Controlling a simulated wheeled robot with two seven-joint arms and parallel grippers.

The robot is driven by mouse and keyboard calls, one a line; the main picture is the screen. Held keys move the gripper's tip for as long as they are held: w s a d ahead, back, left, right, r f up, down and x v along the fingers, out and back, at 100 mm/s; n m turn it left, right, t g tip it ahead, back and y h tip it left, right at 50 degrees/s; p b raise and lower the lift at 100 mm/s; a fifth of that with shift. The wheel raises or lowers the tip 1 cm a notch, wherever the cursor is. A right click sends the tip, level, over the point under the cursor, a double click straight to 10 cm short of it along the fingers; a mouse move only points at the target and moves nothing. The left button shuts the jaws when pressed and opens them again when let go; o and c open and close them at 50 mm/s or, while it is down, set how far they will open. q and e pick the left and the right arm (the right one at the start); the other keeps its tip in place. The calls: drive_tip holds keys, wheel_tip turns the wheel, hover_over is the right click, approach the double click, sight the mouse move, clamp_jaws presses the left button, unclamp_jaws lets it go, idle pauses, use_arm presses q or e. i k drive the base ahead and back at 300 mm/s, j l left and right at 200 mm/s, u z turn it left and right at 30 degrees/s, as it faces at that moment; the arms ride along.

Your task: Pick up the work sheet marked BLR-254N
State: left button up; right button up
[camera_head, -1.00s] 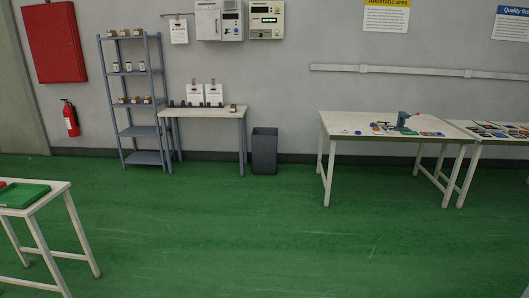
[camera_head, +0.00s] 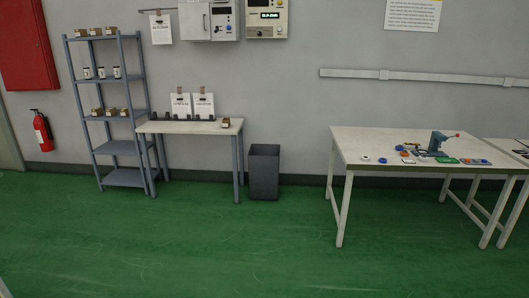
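Two white work sheets stand upright side by side at the back of the small white table, a left sheet (camera_head: 181,106) and a right sheet (camera_head: 204,106). Each has a clip at its top. Another white sheet (camera_head: 160,29) hangs from a rail on the wall above. The print on all of these sheets is too small to read for certain. Neither of my grippers shows in the head view.
The small table (camera_head: 190,127) stands between a grey shelf rack (camera_head: 124,148) and a dark bin (camera_head: 264,172). A longer white table (camera_head: 375,143) with a small press (camera_head: 436,141) is at the right. Green floor (camera_head: 190,250) in front is clear.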

sight(160, 25)
drive_tip(key=i, duration=1.85)
drive_tip(key=i+j+u, duration=0.1)
drive_tip(key=i+u, duration=0.15)
drive_tip(key=i, duration=0.35)
drive_tip(key=i+u, duration=0.25)
drive_tip(key=i, duration=0.35)
drive_tip(key=i+l+u, duration=0.25)
drive_tip(key=i, duration=0.35)
drive_tip(key=i+l+u, duration=0.1)
drive_tip(key=i+u, duration=0.15)
drive_tip(key=i, duration=1)
